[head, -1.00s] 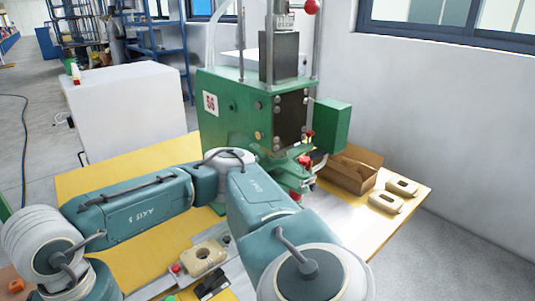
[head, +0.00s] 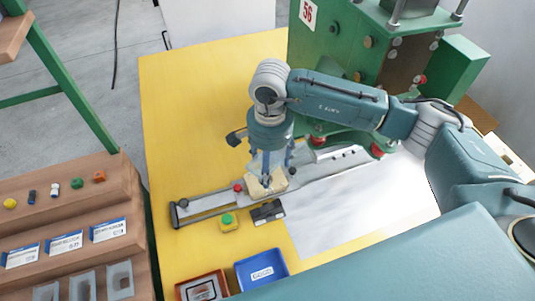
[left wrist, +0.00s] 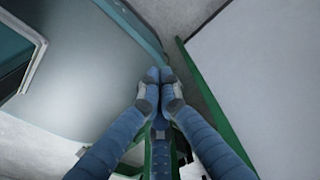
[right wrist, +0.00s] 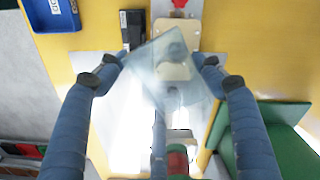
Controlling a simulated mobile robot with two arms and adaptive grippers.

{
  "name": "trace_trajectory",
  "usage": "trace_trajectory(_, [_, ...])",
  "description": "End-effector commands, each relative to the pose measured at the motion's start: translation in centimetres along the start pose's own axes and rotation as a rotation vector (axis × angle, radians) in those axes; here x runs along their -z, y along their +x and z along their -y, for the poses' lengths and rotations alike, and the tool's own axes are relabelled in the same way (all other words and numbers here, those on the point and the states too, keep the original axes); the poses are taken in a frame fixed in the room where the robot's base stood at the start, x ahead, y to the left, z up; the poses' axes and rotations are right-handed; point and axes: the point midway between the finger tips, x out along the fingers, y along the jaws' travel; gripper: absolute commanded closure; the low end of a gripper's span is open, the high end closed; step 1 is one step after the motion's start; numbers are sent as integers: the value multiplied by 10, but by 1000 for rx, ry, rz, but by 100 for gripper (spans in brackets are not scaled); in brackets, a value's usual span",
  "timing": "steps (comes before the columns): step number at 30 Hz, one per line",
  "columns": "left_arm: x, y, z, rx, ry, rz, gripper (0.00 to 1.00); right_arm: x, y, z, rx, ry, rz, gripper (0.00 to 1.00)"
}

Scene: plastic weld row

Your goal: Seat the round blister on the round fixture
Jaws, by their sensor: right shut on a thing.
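The blister (right wrist: 147,72) is a clear, thin square sheet between the fingers of my right gripper (right wrist: 162,62) in the right wrist view. It looks turned at an angle to the beige fixture (right wrist: 192,38), which shows partly through it. In the head view, my right gripper (head: 268,178) points down at the beige fixture (head: 256,189) on the metal slide; the blister is hard to make out there. I cannot tell whether the blister touches the fixture. My left gripper (left wrist: 160,75) has its fingertips together, with nothing visible between them.
The metal slide (head: 208,209) runs toward the green press (head: 340,60). A green button box (head: 229,222), a black block (head: 268,212), a red tray (head: 180,291) and a blue tray (head: 240,279) are nearby. A stepped wooden rack (head: 70,215) stands left. The yellow tabletop (head: 190,120) is clear behind the slide.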

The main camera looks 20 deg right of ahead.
Motion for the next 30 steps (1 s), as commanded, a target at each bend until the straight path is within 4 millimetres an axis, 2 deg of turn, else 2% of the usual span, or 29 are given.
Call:
trace_trajectory(1, [-18,-22,5,6,3,27,100,0,3,6,-9,125,6,44])
trace_trajectory(3, [-35,-32,10,11,5,52,100,4,18,12,-7,277,3,44])
trace_trajectory(6, [-48,-41,15,16,5,68,100,7,35,15,-3,427,0,44])
trace_trajectory(10, [-36,-42,16,18,5,52,100,9,48,17,1,513,-2,44])
trace_trajectory(15, [4,-34,8,9,-2,-5,100,9,57,17,2,523,-2,44])
trace_trajectory(18, [14,-30,2,3,-5,-19,100,9,64,17,1,521,-2,44])
trace_trajectory(24, [-1,-17,2,2,-3,1,100,10,80,17,4,519,-3,44])
trace_trajectory(30, [-22,-12,4,4,0,30,100,9,84,17,4,519,-1,44])
